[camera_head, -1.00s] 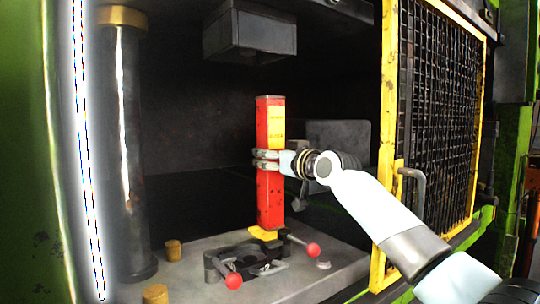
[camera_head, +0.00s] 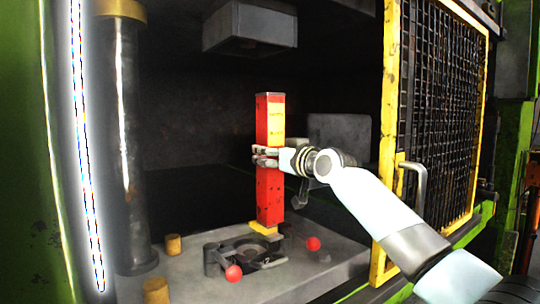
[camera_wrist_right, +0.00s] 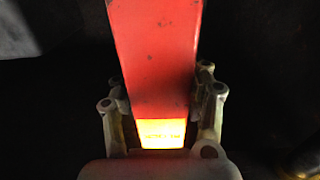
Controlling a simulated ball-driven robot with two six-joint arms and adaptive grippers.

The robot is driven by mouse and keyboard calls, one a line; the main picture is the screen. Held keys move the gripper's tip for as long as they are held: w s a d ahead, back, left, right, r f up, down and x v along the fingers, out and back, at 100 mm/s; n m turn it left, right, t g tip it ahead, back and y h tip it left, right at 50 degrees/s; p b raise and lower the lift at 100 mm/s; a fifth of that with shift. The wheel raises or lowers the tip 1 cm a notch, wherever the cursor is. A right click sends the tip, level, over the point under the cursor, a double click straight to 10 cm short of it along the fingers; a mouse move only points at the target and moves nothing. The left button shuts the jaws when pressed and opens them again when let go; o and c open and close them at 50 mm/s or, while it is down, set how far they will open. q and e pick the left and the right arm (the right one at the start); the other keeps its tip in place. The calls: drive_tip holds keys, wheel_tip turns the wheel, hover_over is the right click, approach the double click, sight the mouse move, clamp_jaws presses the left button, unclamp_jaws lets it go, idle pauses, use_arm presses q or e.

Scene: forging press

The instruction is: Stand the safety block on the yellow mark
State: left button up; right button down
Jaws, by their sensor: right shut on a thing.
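The safety block (camera_head: 270,195) is a tall red post with a yellow label, upright over the press bed. My right gripper (camera_head: 264,156) is shut around its middle, coming from the right. The right wrist view shows the red block (camera_wrist_right: 152,60) between the fingers, with its yellow label lit. The yellow mark (camera_head: 262,228) shows as a yellow patch at the block's foot, behind the round die. Whether the block's bottom touches it, I cannot tell. My left gripper is not in view.
A die fixture with red-knobbed handles (camera_head: 233,273) sits on the grey bed (camera_head: 190,285) just in front of the block. The press ram (camera_head: 250,28) hangs above. A dark column (camera_head: 128,150) stands left, a yellow-framed mesh guard (camera_head: 440,110) right.

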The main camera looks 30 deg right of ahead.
drive_tip(key=shift+f, duration=0.1)
idle(0.3)
drive_tip(key=c, duration=0.6)
unclamp_jaws()
drive_tip(key=shift+o, duration=0.5)
drive_tip(key=shift+f, duration=0.35)
drive_tip(key=s+d, duration=0.1)
drive_tip(key=s, duration=1.1)
drive_tip(key=shift+d+r, duration=0.15)
drive_tip(key=shift+r, duration=0.05)
drive_tip(key=shift+f, duration=0.1)
